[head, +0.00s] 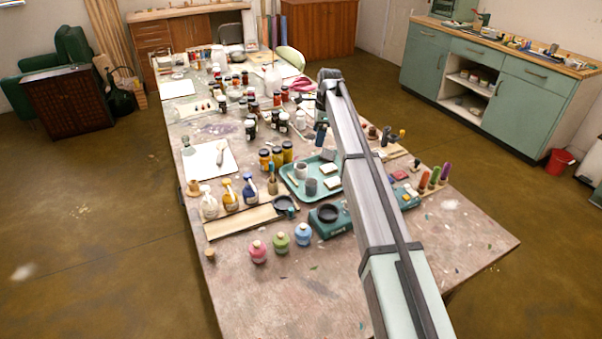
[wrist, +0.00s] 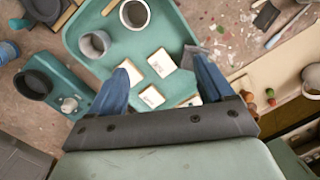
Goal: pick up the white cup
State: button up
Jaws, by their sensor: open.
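The white cup (head: 301,171) stands on a teal tray (head: 287,183) in the middle of the table. In the wrist view the white cup (wrist: 134,13) is at the top edge, partly cut off, with a dark inside. A grey cup (head: 311,186) stands beside it on the tray and also shows in the wrist view (wrist: 95,44). My gripper (wrist: 161,66) is open, its blue fingers over the tray with small white squares showing between them. The white cup lies beyond the fingertips, not between them. In the head view my gripper (head: 321,134) is above the table behind the tray.
A teal scale (head: 328,219) with a dark dish is in front. Pink, green and blue round jars stand near the table's front left. The front right of the table is mostly clear.

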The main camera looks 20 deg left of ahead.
jog(key=s+a, duration=0.3)
jog(key=a, duration=0.1)
jog(key=g, duration=0.1)
send_over(301, 166)
jog(key=s, duration=0.2)
jog(key=shift+n+h, duration=0.3)
jog(key=f, duration=0.8)
jog(key=shift+w+d+f, duration=0.1)
jog(key=shift+d+f, duration=0.1)
jog(key=shift+d, duration=0.2)
jog(key=shift+f, duration=2.6)
jog(key=c, duration=1.1)
jog(key=shift+r, duration=0.1)
